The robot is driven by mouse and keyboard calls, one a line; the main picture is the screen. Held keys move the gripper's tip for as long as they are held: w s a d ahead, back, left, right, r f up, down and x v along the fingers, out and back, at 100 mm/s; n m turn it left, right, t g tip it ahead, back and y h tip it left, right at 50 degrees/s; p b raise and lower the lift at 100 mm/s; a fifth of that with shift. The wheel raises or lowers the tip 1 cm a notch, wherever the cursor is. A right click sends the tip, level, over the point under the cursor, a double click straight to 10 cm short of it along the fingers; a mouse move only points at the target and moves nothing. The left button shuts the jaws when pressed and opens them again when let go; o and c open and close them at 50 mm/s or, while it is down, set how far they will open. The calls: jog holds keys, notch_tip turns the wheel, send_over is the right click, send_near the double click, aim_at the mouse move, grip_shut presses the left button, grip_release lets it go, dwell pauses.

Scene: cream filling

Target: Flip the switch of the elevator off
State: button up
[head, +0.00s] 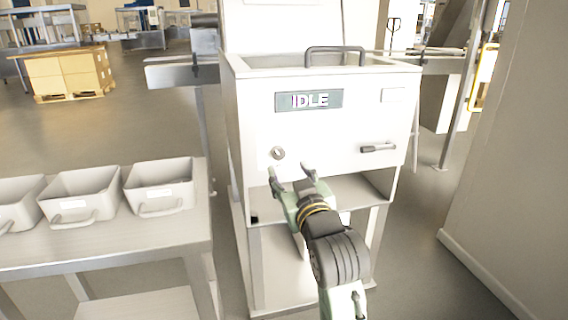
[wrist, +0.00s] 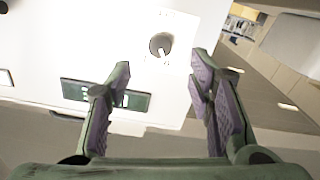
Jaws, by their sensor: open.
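My gripper (head: 292,172) is open and empty, just below and in front of the switch. In the wrist view the switch (wrist: 161,44) is a dark round knob with a light pointer, beyond and between the open fingers (wrist: 160,88). The fingers look apart from it. The display (wrist: 105,95) shows partly behind the left finger. The label marks around the switch are too small to read.
A handle (head: 378,147) sits at the right of the front, and a bar handle (head: 336,48) on top. A metal table (head: 130,240) with grey bins (head: 80,195) stands at the left. A large light panel (head: 505,150) bounds the right. Floor is clear behind the table.

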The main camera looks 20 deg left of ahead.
jog(key=shift+v, duration=1.6)
